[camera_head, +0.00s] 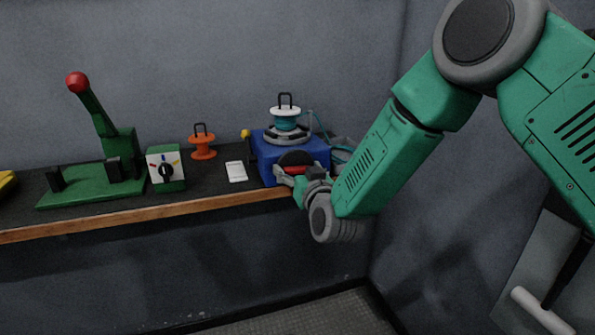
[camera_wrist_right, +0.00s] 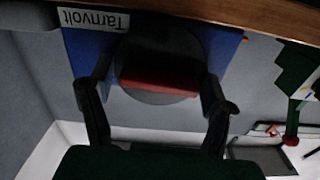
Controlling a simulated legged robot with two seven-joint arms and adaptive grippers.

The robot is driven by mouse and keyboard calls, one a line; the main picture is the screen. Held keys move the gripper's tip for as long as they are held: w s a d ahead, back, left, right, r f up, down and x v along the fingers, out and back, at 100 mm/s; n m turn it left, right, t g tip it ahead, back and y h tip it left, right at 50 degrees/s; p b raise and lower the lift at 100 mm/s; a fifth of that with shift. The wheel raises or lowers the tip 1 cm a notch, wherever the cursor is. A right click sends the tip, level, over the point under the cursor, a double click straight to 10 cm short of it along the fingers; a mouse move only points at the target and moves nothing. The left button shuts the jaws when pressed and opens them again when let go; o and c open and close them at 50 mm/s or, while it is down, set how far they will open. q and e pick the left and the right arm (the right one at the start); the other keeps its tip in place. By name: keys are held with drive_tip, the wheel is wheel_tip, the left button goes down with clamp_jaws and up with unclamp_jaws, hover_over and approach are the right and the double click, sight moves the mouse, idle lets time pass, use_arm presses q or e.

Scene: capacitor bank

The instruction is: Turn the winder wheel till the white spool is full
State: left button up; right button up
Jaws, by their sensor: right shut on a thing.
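The blue winder box (camera_head: 267,165) stands near the right end of the bench. On top is a white spool (camera_head: 285,109) with teal winding around its middle and a dark loop above it. On the box front is the dark round winder wheel (camera_head: 293,158) with a red bar across it. In the right wrist view the wheel (camera_wrist_right: 160,50) and its red bar (camera_wrist_right: 160,88) lie between the fingers. My right gripper (camera_head: 295,173) is shut on the wheel, one finger at each side; it also shows in the wrist view (camera_wrist_right: 154,92). My left gripper is out of view.
Left of the winder are a white card (camera_head: 236,171), an orange spool (camera_head: 203,143), a knob box (camera_head: 166,169) and a green press (camera_head: 95,185) with a red-balled lever. Teal cable (camera_head: 338,149) lies behind the winder. The wooden bench edge (camera_head: 150,212) runs below.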

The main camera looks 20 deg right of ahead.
drive_tip(key=m+b, duration=0.1)
drive_tip(key=m, duration=0.4)
drive_tip(key=shift+d+f, duration=0.1)
drive_tip(key=m+b, duration=0.1)
drive_tip(key=m, duration=0.2)
drive_tip(key=shift+m, duration=0.3)
drive_tip(key=m+b, duration=0.2)
drive_tip(key=m, duration=0.2)
drive_tip(key=shift+f, duration=0.15)
drive_tip(key=shift+m+b, duration=1.05)
drive_tip(key=shift+m, duration=1.25)
drive_tip(key=o, duration=0.9)
drive_tip(key=shift+d, duration=0.1)
drive_tip(key=shift+c, duration=0.2)
